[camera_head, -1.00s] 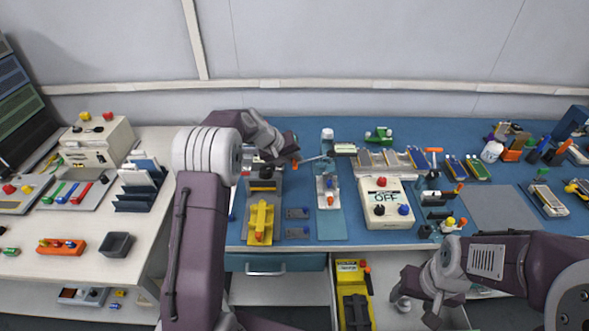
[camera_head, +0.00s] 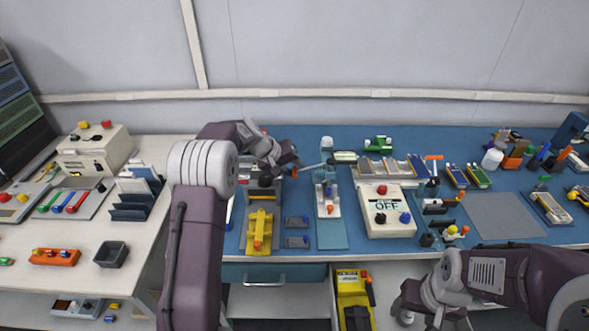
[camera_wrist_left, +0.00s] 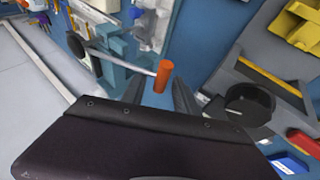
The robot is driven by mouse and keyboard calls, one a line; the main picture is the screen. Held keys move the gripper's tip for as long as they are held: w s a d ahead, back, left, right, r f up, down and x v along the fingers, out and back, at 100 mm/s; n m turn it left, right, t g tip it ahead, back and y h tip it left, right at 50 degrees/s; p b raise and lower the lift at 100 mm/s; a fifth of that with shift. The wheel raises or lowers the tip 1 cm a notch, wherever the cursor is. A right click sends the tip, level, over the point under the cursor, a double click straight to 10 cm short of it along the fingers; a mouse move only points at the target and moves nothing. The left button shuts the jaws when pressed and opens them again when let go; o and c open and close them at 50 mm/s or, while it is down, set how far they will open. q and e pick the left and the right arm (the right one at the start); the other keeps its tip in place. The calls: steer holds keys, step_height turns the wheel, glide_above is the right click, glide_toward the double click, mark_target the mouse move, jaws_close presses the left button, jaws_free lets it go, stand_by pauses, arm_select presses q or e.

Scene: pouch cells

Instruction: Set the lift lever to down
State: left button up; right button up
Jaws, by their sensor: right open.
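A thin metal lever with an orange grip (camera_wrist_left: 162,77) stands out from a blue-grey fixture in the left wrist view; I take it to be the lift lever. In the head view its rod (camera_head: 313,165) shows beside my left gripper (camera_head: 292,158), and the grip is largely hidden there. In the left wrist view my left gripper (camera_wrist_left: 160,97) has its fingers apart, with the orange grip between or just beyond the tips; contact cannot be told. My right gripper (camera_head: 430,318) is low at the bottom edge, partly cut off.
A white OFF box (camera_head: 388,222) stands right of the fixture. A yellow holder (camera_head: 259,232) is in front of my left gripper. A dark round cup (camera_wrist_left: 250,104) is close by in the left wrist view. An open drawer with a yellow device (camera_head: 352,300) is below the bench.

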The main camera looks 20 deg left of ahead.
arm_select(q)
steer(key=v, duration=0.9)
steer(key=s+d+r+m+g+p, duration=0.25)
steer(key=s+d+r+p, duration=0.2)
steer(key=s+d, duration=0.35)
steer(key=s+a+f+m+g+y+p, duration=0.1)
steer(key=s+f, duration=0.4)
steer(key=s, duration=0.5)
steer(key=s+a+f+m+g+y+p, duration=0.1)
steer(key=s+a+f+y, duration=0.1)
steer(key=s+f, duration=0.4)
steer(key=s+y, duration=0.1)
steer(key=s, duration=0.3)
steer(key=shift+s+a, duration=0.25)
steer(key=shift+a, duration=0.1)
